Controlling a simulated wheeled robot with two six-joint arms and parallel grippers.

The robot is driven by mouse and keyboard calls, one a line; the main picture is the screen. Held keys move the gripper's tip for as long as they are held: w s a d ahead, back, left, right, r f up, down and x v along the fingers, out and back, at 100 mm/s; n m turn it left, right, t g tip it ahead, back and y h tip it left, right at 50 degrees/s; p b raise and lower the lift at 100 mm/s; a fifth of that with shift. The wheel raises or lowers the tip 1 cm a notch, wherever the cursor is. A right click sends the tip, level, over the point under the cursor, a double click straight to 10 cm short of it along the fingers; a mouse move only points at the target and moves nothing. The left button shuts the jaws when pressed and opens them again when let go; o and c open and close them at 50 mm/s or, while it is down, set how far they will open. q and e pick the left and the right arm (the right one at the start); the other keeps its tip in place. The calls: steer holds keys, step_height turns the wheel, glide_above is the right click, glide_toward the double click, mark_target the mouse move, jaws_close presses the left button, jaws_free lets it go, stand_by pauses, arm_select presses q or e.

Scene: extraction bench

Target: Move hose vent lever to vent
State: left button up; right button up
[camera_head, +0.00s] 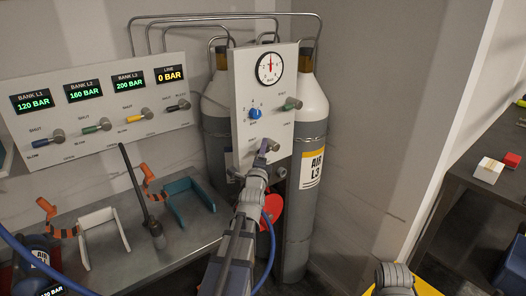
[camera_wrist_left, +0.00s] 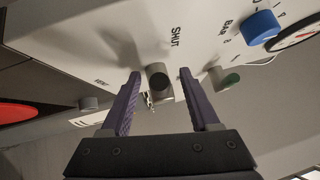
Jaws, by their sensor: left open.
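The hose vent lever is a grey, round-ended lever (camera_wrist_left: 158,80) on the pale upright panel (camera_head: 240,88). In the wrist view the words SHUT and VENT stand near it. My left gripper (camera_wrist_left: 161,73) is open, with its two purple fingers on either side of the lever; I see gaps between fingers and lever. In the head view the left gripper (camera_head: 265,152) is at the lower part of the panel, and the fingers partly hide the lever.
Above on the panel are a blue knob (camera_head: 255,113), a green-tipped lever (camera_head: 292,104) and a round gauge (camera_head: 270,68). Gas cylinders (camera_head: 312,120) stand behind it. A bank panel (camera_head: 95,105) is at left, over a bench (camera_head: 125,262) with brackets. A dark table (camera_head: 470,190) is at right.

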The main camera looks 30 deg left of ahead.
arm_select(q)
steer(key=shift+c, duration=0.4)
jaws_close()
